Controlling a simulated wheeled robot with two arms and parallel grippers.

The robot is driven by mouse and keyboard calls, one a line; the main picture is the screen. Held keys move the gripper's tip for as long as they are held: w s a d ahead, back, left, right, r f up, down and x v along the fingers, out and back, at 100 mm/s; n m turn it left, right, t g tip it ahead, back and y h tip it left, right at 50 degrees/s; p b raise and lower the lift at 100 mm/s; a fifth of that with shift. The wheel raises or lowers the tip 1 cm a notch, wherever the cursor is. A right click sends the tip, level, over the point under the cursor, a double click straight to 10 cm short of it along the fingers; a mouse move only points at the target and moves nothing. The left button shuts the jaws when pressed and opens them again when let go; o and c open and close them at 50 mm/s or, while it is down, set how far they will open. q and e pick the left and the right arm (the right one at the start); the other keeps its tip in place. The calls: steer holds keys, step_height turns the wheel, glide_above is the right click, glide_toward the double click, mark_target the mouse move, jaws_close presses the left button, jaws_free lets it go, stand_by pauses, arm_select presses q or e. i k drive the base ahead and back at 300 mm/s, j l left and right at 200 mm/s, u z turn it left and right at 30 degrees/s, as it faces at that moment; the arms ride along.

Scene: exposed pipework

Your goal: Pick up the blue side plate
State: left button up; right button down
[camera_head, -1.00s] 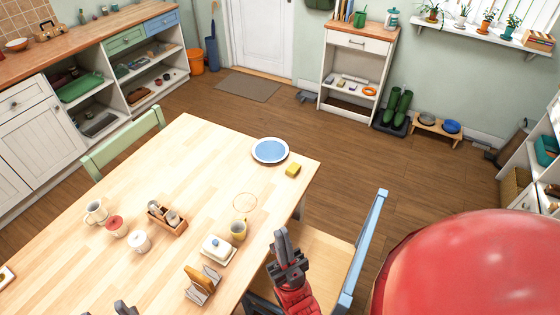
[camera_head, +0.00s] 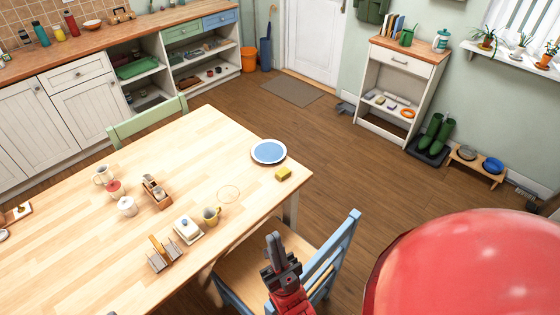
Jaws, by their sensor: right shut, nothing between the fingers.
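The blue side plate (camera_head: 268,151) has a pale rim and lies flat near the far right corner of the wooden table (camera_head: 75,235). Nothing covers it. My right gripper (camera_head: 273,240) is shut and empty. In the picture it is below the plate, over the seat of the blue chair and apart from the plate.
A yellow sponge (camera_head: 283,174) lies close to the plate. A mug (camera_head: 211,216), a butter dish (camera_head: 188,230) and a toast rack (camera_head: 163,255) stand nearer. A blue chair (camera_head: 333,255) stands at the table's right side. Floor beyond the table is clear.

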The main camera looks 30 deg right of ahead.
mark_target(267, 152)
steer(key=l+u, duration=0.15)
steer(key=l, duration=0.3)
steer(key=l+u, duration=0.15)
steer(key=l, duration=0.35)
steer(key=k+l+u, duration=0.15)
steer(key=l, duration=0.3)
steer(key=l+u, duration=0.15)
steer(key=l, duration=0.3)
steer(key=k+l+u, duration=0.15)
steer(key=l, duration=0.3)
steer(key=k+l+u, duration=0.15)
steer(key=l, duration=0.3)
steer(key=i+l+u, duration=0.1)
steer(key=l+u, duration=0.3)
steer(key=l, duration=0.65)
steer(key=l+u, duration=0.35)
steer(key=l, duration=0.7)
